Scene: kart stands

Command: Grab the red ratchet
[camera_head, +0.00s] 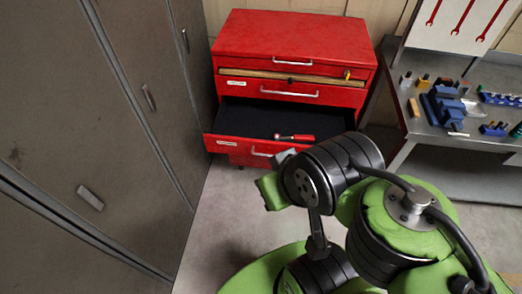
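The red ratchet (296,138) lies in the open drawer (243,118) of the red tool cabinet. It rests on the dark drawer floor, near the front edge and toward the right. Its red handle points right and its darker head points left. My green and black arm fills the lower right foreground and covers part of the drawer's right front. I cannot make out my gripper's fingers; they are hidden behind the arm or out of view.
The red tool cabinet (290,35) stands against the back wall. Grey lockers (105,110) line the left. A metal workbench (448,128) with a blue vise (443,107) and small tools is at right. Red wrenches hang above it. The floor before the lockers is clear.

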